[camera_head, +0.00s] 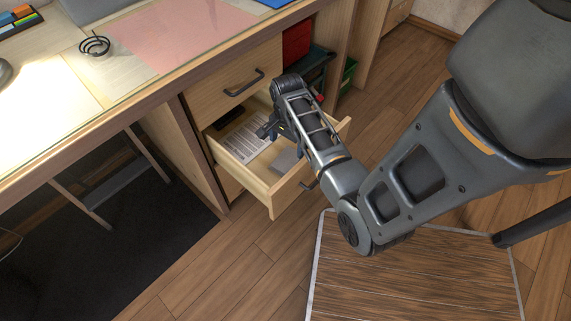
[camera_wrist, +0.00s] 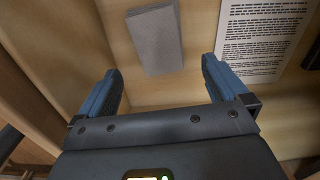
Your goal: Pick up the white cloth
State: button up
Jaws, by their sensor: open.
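A light grey-white folded rectangle (camera_wrist: 155,40), which looks like the cloth, lies flat on the floor of an open wooden drawer. In the head view it shows as a small grey patch (camera_head: 284,161) beside my arm, partly hidden. My gripper (camera_wrist: 160,68) is open, with its two blue fingers apart and nothing between them. In the wrist view the cloth lies beyond and between the fingertips, and no contact shows. In the head view my gripper (camera_head: 268,129) is over the drawer (camera_head: 268,192), with the arm reaching in from the right.
A printed sheet (camera_wrist: 262,38) lies beside the cloth in the drawer, with a dark item at its far side. The drawer walls stand close around my gripper.

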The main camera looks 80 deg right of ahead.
aim_at(286, 160)
jog(key=f, duration=0.2)
jog(key=f+b, duration=0.1)
jog(key=f, duration=0.2)
jog(key=f+b, duration=0.1)
jog(key=f, duration=0.1)
jog(key=shift+a+f, duration=0.15)
jog(key=shift+a, duration=0.15)
jog(key=shift+w, duration=0.1)
jog(key=shift+c, duration=0.3)
jog(key=c, duration=1)
notch_tip(286, 160, up, 10)
jog(key=p, duration=0.3)
